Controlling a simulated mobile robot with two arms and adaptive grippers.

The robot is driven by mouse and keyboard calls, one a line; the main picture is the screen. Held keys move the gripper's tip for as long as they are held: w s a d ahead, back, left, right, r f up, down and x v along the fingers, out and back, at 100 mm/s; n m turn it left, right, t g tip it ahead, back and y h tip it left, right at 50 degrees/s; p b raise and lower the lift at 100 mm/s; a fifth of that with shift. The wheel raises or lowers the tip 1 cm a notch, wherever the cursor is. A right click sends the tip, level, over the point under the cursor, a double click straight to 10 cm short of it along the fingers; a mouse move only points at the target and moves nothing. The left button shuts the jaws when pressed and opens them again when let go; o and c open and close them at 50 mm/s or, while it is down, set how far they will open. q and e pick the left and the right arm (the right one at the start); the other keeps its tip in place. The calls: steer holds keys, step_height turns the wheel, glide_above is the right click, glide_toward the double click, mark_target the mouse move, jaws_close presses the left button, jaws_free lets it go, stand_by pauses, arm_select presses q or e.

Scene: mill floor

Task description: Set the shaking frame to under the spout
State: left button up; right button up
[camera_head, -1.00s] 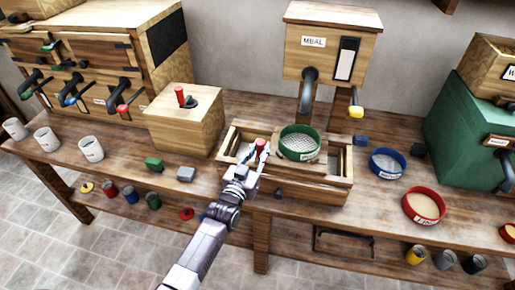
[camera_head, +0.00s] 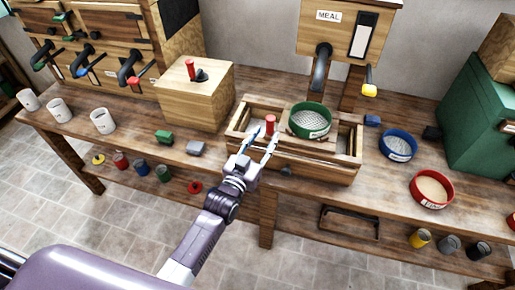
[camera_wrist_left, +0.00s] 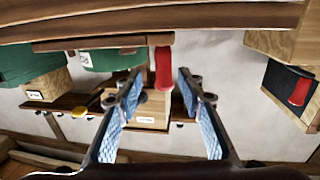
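The shaking frame (camera_head: 287,143) is a wooden carriage in a long open box (camera_head: 305,168) on the bench, with a red upright knob (camera_head: 270,123) at its left end. It carries a green-rimmed sieve (camera_head: 310,120). The dark spout (camera_head: 321,68) of the MEAL hopper hangs above and behind the sieve; exact alignment is unclear. My left gripper (camera_head: 264,136) is open at the knob. In the left wrist view the red knob (camera_wrist_left: 163,68) appears between the spread fingertips (camera_wrist_left: 158,80); contact is not clear. My right gripper is not in view.
A blue sieve (camera_head: 397,145) and a red sieve (camera_head: 431,188) stand right of the box. A wooden block with a red lever (camera_head: 195,95) stands to the left, with white cups (camera_head: 103,121) beyond.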

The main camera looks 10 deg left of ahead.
arm_select(q)
steer(key=s+a, duration=0.1)
steer(key=s, duration=0.5)
stand_by(0.4)
steer(key=s+a+f+g+y+b, duration=0.1)
steer(key=s+f+g, duration=0.3)
steer(key=f, duration=0.8)
steer(key=s+a+f+g, duration=0.1)
steer(key=s+f+g, duration=0.1)
steer(key=s+f, duration=0.75)
steer(key=s+a+f+g+y+b, duration=0.1)
steer(key=s+f+g, duration=0.2)
steer(key=f, duration=1.2)
steer(key=s+a+f+g, duration=0.2)
steer(key=s+f, duration=0.4)
steer(key=s, duration=0.4)
steer(key=s+a+f+g+y+b, duration=0.1)
steer(key=s+a+f+g, duration=0.1)
steer(key=s+f, duration=0.4)
steer(key=s+a+f+g, duration=0.2)
steer(key=s+f, duration=0.4)
steer(key=s, duration=0.9)
steer(key=shift+s+a+g, duration=0.4)
steer(key=shift+g, duration=0.4)
